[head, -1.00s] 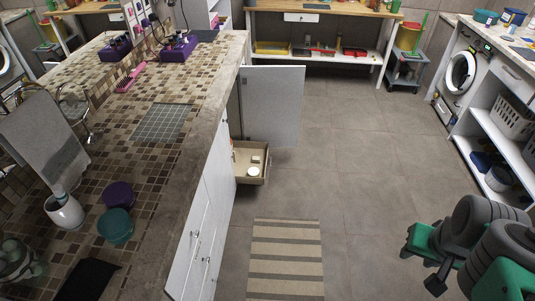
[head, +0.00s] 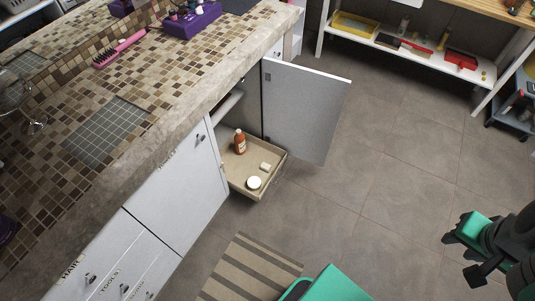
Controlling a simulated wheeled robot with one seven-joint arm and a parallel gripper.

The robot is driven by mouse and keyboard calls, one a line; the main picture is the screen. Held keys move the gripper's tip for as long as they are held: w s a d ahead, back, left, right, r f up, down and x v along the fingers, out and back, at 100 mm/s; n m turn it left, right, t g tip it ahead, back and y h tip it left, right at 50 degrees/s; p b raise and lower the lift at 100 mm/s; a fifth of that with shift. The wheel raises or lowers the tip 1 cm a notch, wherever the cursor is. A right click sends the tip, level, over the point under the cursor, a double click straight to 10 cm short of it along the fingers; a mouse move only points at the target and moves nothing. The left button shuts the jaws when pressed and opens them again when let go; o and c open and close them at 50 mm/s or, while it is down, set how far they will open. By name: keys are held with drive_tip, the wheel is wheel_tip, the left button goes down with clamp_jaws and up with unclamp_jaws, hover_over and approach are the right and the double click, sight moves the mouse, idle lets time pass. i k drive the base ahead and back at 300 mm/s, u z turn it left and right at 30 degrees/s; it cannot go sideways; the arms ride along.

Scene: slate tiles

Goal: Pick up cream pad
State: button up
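A small cream block-like piece (head: 265,167), which looks like the cream pad, lies in a shallow beige pull-out tray (head: 238,182) low in the cabinet under the counter. A round white item (head: 254,183) lies just in front of it, and an orange-brown bottle (head: 240,142) stands behind it. My gripper (head: 464,256) is at the lower right, well away from the tray. Its dark fingers look spread apart with nothing between them. Part of my arm hides its rear.
An open grey cabinet door (head: 305,108) stands out to the right of the tray. A striped mat (head: 248,270) lies on the floor in front. The tiled counter (head: 150,85) overhangs at left. The floor at right is clear up to a shelf bench (head: 400,50) and grey cart (head: 515,115).

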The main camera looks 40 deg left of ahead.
sight(265, 167)
drive_tip(key=u, duration=0.6)
drive_tip(key=i, duration=1.1)
drive_tip(key=u, duration=1.65)
drive_tip(key=i, duration=0.65)
drive_tip(key=u, duration=0.45)
